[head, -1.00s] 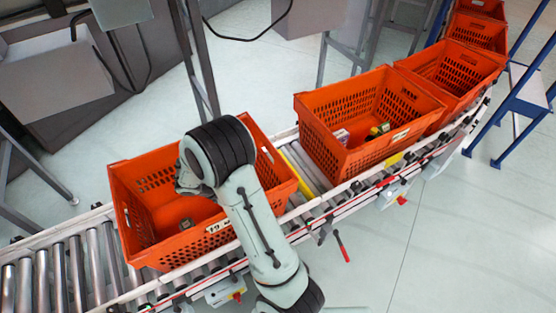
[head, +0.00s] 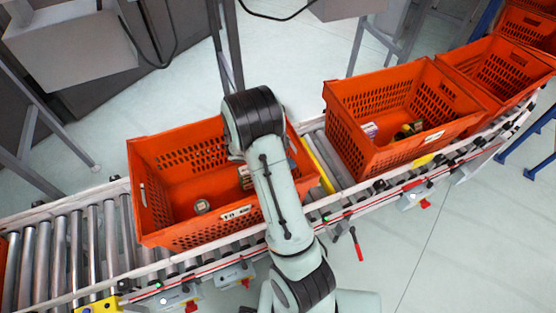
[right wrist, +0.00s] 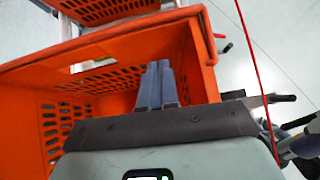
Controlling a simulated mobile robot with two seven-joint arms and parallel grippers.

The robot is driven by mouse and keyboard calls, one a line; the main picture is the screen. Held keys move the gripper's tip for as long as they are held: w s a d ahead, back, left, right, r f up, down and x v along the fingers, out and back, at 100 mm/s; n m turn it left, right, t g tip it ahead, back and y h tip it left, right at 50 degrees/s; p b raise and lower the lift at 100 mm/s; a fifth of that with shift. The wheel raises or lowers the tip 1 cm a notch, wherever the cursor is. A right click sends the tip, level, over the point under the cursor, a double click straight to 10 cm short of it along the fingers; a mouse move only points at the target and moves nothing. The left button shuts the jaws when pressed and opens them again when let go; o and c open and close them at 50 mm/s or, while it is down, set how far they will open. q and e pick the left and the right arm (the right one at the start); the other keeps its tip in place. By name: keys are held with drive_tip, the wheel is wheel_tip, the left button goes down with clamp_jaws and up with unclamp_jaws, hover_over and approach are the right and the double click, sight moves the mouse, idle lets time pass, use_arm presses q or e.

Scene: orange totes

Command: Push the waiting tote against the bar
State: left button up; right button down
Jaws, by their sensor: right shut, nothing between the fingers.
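The nearer orange tote (head: 165,240) stands on the roller conveyor, with a few small items on its floor. A second orange tote (head: 395,157) stands further right, also with small items. A yellow bar (head: 318,164) crosses the rollers between them, close to the nearer tote's right end. My right arm reaches over the nearer tote; its gripper is hidden behind the wrist in the head view. In the right wrist view my right gripper (right wrist: 158,68) is shut and empty, fingers beside an orange tote wall (right wrist: 200,60); contact cannot be told. My left gripper is not in view.
More orange totes (head: 497,72) queue at the upper right. Bare rollers (head: 75,245) lie left of the nearer tote. A red lever (head: 356,243) sticks out from the conveyor's front. Grey metal legs (head: 228,50) stand behind it.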

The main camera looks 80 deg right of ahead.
sight(309, 163)
drive_tip(key=s, duration=0.1)
drive_tip(key=s+d, duration=0.1)
drive_tip(key=s, duration=0.1)
drive_tip(key=s+d+f, duration=0.1)
drive_tip(key=shift+s+d, duration=0.2)
